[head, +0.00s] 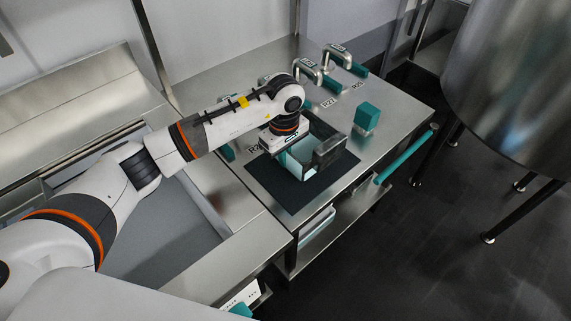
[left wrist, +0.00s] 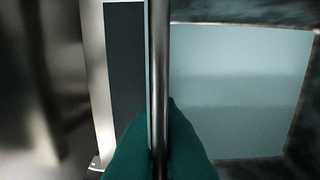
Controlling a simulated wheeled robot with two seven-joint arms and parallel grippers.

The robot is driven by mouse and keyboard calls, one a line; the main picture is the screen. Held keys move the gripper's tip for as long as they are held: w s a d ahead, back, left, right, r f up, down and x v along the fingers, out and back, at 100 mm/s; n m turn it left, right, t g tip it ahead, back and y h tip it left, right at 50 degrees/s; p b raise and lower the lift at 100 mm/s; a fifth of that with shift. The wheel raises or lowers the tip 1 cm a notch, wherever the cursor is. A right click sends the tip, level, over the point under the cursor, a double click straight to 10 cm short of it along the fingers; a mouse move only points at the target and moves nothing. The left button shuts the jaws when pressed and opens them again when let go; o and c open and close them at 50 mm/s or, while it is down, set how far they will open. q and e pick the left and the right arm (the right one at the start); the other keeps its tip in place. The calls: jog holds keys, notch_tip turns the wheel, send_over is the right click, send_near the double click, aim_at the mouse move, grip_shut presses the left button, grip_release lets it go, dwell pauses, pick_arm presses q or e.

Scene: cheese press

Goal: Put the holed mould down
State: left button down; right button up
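The mould (head: 328,152) is a square metal box with a pale bluish inside, over the dark mat (head: 290,195) on the steel bench. No holes can be made out in it. I cannot tell whether its base touches the mat. My left gripper (head: 290,152) reaches down onto its left wall, and its fingers are mostly hidden in the head view. In the left wrist view, the teal fingers (left wrist: 160,150) lie on both sides of the shiny wall edge (left wrist: 159,70), closed on it. The pale inside of the mould (left wrist: 245,90) is on the right. My right gripper is out of view.
A teal block (head: 367,116) stands on the bench (head: 405,105) to the right. Metal arched handles (head: 308,70) and labels line the back. A teal rail (head: 405,155) runs along the right edge. A large steel vat (head: 515,85) stands at right.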

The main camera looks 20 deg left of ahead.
pick_arm(q)
notch_tip(320, 180, down, 3)
jog(key=shift+f, duration=0.45)
jog(key=c, duration=1.6)
grip_release()
jog(key=shift+c, duration=0.2)
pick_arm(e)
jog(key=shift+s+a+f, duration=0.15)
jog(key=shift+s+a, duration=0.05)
pick_arm(q)
jog(key=shift+r, duration=0.1)
